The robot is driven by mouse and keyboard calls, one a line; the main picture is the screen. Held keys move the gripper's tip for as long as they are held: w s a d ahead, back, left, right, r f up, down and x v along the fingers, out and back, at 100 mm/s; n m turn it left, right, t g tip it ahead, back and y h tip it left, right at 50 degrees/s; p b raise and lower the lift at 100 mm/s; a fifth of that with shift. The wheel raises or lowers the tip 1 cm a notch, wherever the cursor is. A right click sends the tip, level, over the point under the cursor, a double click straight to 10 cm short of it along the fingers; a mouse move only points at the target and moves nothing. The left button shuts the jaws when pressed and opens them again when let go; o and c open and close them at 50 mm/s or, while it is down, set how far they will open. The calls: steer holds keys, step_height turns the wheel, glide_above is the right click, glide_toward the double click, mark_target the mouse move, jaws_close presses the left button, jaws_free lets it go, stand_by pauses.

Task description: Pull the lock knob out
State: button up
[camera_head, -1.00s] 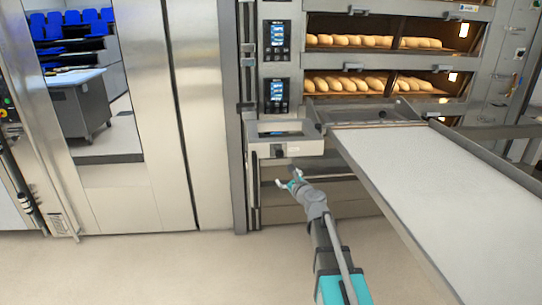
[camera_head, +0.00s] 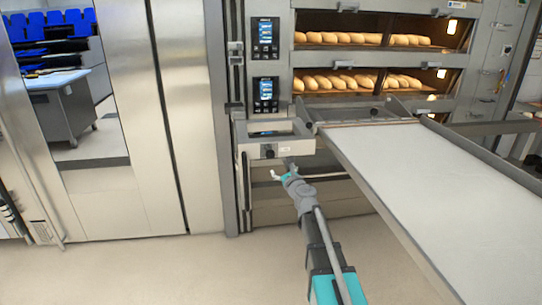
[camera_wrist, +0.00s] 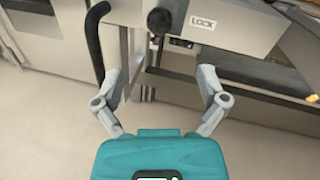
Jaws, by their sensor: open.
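The lock knob (camera_head: 268,153) is a small dark round knob on the front of the grey loader box, left of a small white label. In the wrist view the black knob (camera_wrist: 159,21) is at the top middle, and the label (camera_wrist: 202,22) beside it reads LOCK. My gripper (camera_head: 282,169) is open, just below and slightly right of the knob in the head view. In the wrist view my gripper (camera_wrist: 160,74) has its fingers spread wide with nothing between them. The knob lies beyond the fingertips, apart from them.
A white loader belt (camera_head: 430,190) slopes out to the right of my arm. Deck ovens with bread (camera_head: 345,82) stand behind. A curved black bar (camera_wrist: 95,42) runs down left of the knob in the wrist view. The floor (camera_head: 170,270) at the left is clear.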

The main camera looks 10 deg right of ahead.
mark_target(271, 157)
steer(key=w, duration=0.4)
steer(key=w+a, duration=0.1)
steer(key=w, duration=0.3)
steer(key=w+a, duration=0.1)
steer(key=w, duration=0.3)
steer(key=shift+w+a, duration=0.25)
jaws_close()
steer(key=shift+s, duration=1.35)
steer(key=shift+f, duration=0.1)
jaws_free()
